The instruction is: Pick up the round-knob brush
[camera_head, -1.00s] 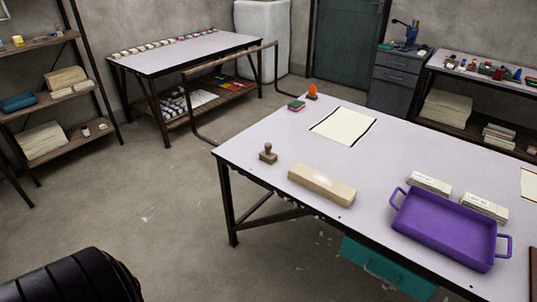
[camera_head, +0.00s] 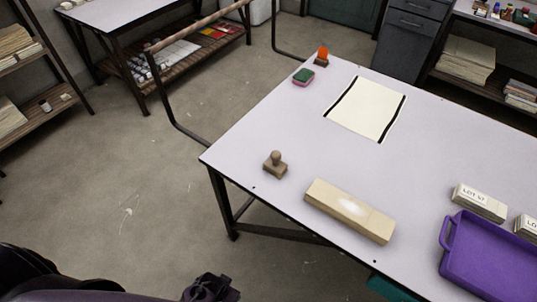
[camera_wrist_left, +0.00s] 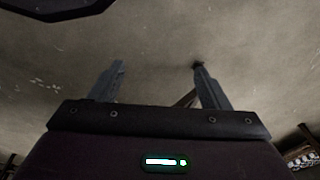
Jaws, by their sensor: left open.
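A brown round-knob piece (camera_head: 275,164), with a knob on a block-like base, stands upright near the table's left corner. I take it for the round-knob brush; its underside is hidden. A smaller piece with an orange top (camera_head: 322,55) and dark base stands at the far edge. My left gripper (camera_head: 211,288) is low at the bottom of the head view, off the table and well short of the brown piece. In the left wrist view my left gripper (camera_wrist_left: 158,68) has its fingers apart, with nothing between them but floor behind. My right gripper is not in view.
A pale wooden block (camera_head: 349,211) lies right of the brown piece. A green-and-pink pad (camera_head: 303,77), a black-edged sheet (camera_head: 366,109), a labelled stack (camera_head: 479,202) and a purple tray (camera_head: 485,262) are on the table (camera_head: 260,120). A dark rail runs beside its left end.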

